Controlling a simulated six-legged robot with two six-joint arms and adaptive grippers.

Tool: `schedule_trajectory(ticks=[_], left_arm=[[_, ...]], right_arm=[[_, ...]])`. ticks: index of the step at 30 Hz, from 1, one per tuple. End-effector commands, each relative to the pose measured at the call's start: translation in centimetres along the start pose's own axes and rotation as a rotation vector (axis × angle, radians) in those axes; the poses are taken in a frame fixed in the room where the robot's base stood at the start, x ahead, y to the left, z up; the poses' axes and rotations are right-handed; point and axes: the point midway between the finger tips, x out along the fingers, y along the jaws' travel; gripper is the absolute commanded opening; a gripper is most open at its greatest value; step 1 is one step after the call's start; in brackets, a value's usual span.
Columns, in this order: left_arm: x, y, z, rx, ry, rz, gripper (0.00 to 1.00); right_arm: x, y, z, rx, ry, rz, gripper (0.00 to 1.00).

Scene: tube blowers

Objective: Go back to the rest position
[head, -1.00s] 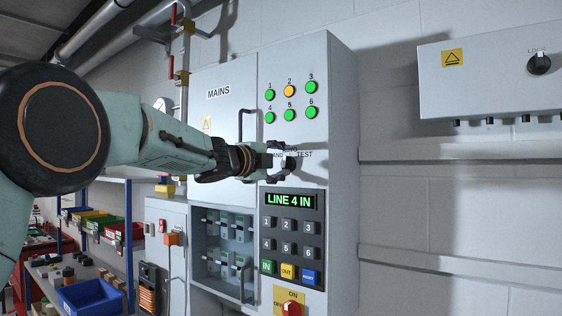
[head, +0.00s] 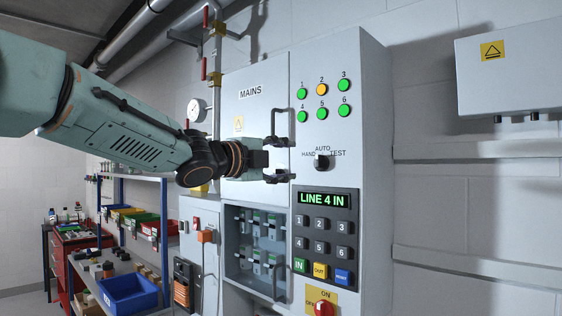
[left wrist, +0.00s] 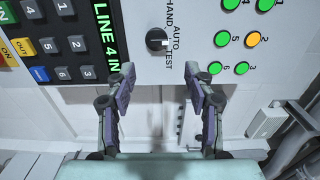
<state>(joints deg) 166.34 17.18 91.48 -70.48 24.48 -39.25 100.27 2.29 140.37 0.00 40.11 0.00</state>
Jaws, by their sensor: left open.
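My left gripper (head: 279,159) is in front of the cabinet (head: 372,200), beside the MAINS door and left of the black HAND/AUTO/TEST knob (head: 321,162). Its fingers are open with nothing between them. In the left wrist view the open fingers (left wrist: 163,88) point at the panel, and the knob (left wrist: 156,39) is beyond them, apart from them. The display (head: 323,198) reads LINE 4 IN above the keypad (head: 318,236). Of the numbered lamps, lamp 2 (head: 322,90) is amber and the others are green. My right gripper is not in view.
A grey box (head: 510,75) is on the wall at the right, above wall rails. A shelf (head: 135,272) with coloured bins is at the lower left. Pipes and a gauge (head: 196,110) stand behind my left arm. The cabinet has protruding door handles and a red switch (head: 324,309).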

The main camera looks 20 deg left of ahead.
Motion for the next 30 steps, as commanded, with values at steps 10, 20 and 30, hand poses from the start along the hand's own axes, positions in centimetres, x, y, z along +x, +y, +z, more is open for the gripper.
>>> schedule_trajectory(ticks=[10, 20, 30], left_arm=[[-1.0, 0.0, 0.0, 0.001, 0.000, 0.001, 0.53], [-0.9, 0.0, 0.0, -0.010, 0.000, 0.001, 0.53], [-0.5, 9.8, -2.5, -0.740, -0.022, 0.045, 0.53]], right_arm=[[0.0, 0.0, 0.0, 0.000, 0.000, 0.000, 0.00], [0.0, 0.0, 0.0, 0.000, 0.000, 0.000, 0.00], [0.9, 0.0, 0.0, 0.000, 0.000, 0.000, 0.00]])
